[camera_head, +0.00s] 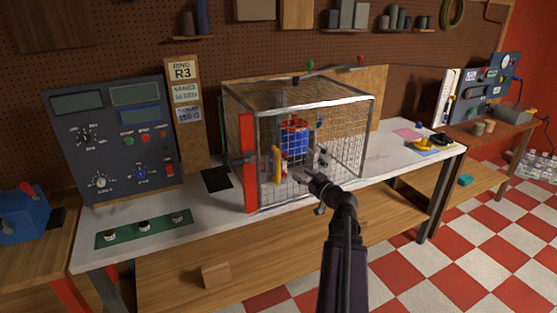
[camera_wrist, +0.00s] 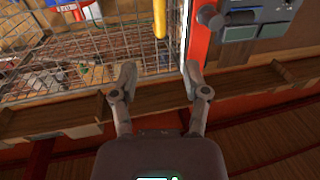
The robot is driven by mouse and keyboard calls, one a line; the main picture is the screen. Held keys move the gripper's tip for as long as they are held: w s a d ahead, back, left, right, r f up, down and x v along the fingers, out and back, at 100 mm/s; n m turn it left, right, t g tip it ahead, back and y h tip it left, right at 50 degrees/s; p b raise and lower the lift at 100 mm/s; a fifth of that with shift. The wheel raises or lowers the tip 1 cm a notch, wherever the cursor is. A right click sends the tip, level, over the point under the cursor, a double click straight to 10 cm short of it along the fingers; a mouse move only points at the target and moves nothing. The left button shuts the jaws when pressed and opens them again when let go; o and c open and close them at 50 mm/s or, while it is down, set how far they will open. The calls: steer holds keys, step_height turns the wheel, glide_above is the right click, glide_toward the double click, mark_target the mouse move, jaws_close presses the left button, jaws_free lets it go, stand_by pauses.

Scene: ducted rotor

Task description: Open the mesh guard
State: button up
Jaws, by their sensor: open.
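The mesh guard (camera_head: 335,135) is a wire cage with a metal frame on the white workbench, and its front mesh face looks closed. A red post (camera_head: 248,160) stands at its left front edge. A yellow upright handle (camera_head: 277,165) is on the front mesh beside the post. The handle (camera_wrist: 160,18) and post (camera_wrist: 203,40) also show at the top of the wrist view. My gripper (camera_head: 302,176) is in front of the mesh, right of the handle. In the wrist view my gripper (camera_wrist: 159,76) is open and empty, with the handle beyond its fingertips. A blue and red device (camera_head: 294,138) is inside.
A control panel (camera_head: 110,140) with dials and buttons stands left of the cage. A green strip with knobs (camera_head: 144,230) lies at the front left of the bench. Yellow and black items (camera_head: 430,143) lie at its right end. The checkered floor (camera_head: 450,245) is clear at right.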

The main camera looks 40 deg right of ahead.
mark_target(279, 160)
steer(key=w, duration=1.3)
steer(key=shift+w+d, duration=0.25)
steer(key=shift+w, duration=0.15)
jaws_close()
